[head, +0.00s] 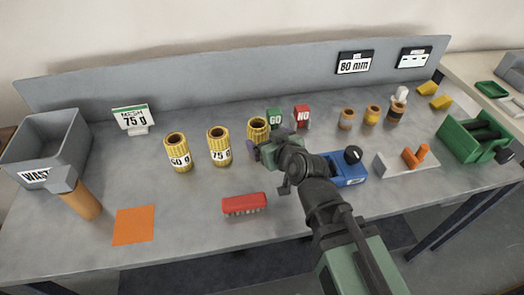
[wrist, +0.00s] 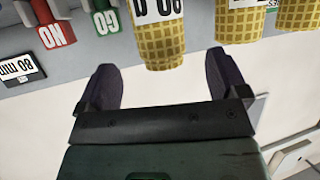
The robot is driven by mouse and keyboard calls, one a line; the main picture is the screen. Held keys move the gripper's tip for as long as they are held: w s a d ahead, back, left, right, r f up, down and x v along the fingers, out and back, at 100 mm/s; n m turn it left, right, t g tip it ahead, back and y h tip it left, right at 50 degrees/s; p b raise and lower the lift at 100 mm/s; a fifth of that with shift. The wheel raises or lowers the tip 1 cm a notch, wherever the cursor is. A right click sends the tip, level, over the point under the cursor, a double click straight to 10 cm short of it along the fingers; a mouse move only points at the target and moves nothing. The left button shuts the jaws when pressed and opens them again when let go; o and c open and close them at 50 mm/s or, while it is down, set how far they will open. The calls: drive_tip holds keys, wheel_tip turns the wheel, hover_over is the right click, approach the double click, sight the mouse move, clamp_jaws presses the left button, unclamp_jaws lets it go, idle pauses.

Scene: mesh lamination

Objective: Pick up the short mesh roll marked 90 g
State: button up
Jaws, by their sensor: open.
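Three yellow mesh rolls stand upright in a row. The left one (head: 177,152) reads 60 g and the middle one (head: 219,146) reads 75 g. The third roll (head: 258,126) is partly hidden behind my gripper (head: 263,147), which covers its label in the head view. In the wrist view this roll (wrist: 157,45) shows between my fingertips (wrist: 163,68), with an upside-down, cut-off label that looks like 90 g. My gripper is open, with a dark finger to each side of the roll. I cannot tell whether either finger touches it.
Green GO (head: 274,118) and red NO (head: 302,116) blocks stand just right of the third roll. A sign (head: 134,119) reads MESH 75 g. A red brush (head: 244,204), blue device (head: 347,168) and grey waste bin (head: 48,143) are around.

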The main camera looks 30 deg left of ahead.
sight(257, 132)
drive_tip(key=shift+w+a+f, duration=0.25)
drive_tip(key=shift+w+a, duration=0.05)
drive_tip(key=shift+a, duration=0.3)
drive_tip(key=b+x, duration=0.2)
drive_tip(key=x, duration=0.4)
drive_tip(key=shift+a+b, duration=0.1)
drive_tip(key=shift+b, duration=0.25)
drive_tip(key=c, duration=1.2)
